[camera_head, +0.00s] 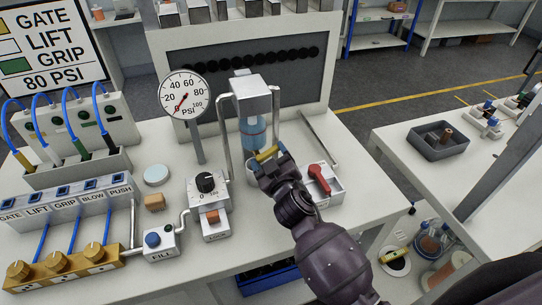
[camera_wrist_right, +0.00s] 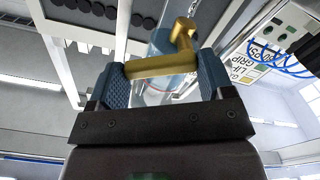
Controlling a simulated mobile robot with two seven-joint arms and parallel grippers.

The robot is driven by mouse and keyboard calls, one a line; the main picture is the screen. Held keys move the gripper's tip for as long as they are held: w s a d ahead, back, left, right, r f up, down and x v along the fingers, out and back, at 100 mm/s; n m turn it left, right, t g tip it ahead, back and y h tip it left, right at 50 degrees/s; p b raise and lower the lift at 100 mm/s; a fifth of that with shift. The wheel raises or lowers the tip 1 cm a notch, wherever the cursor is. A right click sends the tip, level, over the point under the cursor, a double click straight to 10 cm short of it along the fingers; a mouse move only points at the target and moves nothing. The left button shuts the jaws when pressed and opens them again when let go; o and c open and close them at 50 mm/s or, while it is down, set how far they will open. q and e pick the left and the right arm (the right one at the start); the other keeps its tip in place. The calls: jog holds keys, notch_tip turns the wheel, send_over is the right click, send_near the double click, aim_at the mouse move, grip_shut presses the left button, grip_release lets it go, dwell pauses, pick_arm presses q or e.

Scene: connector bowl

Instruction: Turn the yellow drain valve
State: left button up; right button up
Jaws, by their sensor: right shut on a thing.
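The yellow drain valve (camera_head: 266,154) sits at the lower end of the clear blue-tinted filter bowl (camera_head: 252,132), under a grey housing (camera_head: 249,92). My right gripper (camera_head: 272,165) reaches it from the front right. In the right wrist view, the valve's yellow bar (camera_wrist_right: 150,66) lies across between the two blue ridged fingers of the gripper (camera_wrist_right: 162,76), which are shut on it. The valve's stem bends up at the right there. My gripper partly hides the valve in the head view. My left gripper is not in view.
A pressure gauge (camera_head: 185,96) has its needle near the low end. A red lever (camera_head: 320,178) stands close right of my gripper; a black-knob regulator (camera_head: 206,186) is to the left. Metal pipes flank the bowl. A white cup (camera_head: 252,176) sits beneath it.

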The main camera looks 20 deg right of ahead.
jog(key=n, duration=0.2)
jog(key=n+p, duration=0.1)
jog(key=a+r+n, duration=0.1)
jog(key=n, duration=0.1)
jog(key=shift+n, duration=0.3)
jog(key=n, duration=0.2)
jog(key=a+n+p, duration=0.1)
jog(key=n, duration=0.2)
jog(key=shift+a+r, duration=0.1)
jog(key=shift+r, duration=0.05)
jog(key=shift+n, duration=0.3)
jog(key=o, duration=0.9)
jog(key=shift+s, duration=0.1)
jog(key=s+b, duration=0.1)
jog(key=s, duration=0.9)
jog(key=shift+s, duration=0.35)
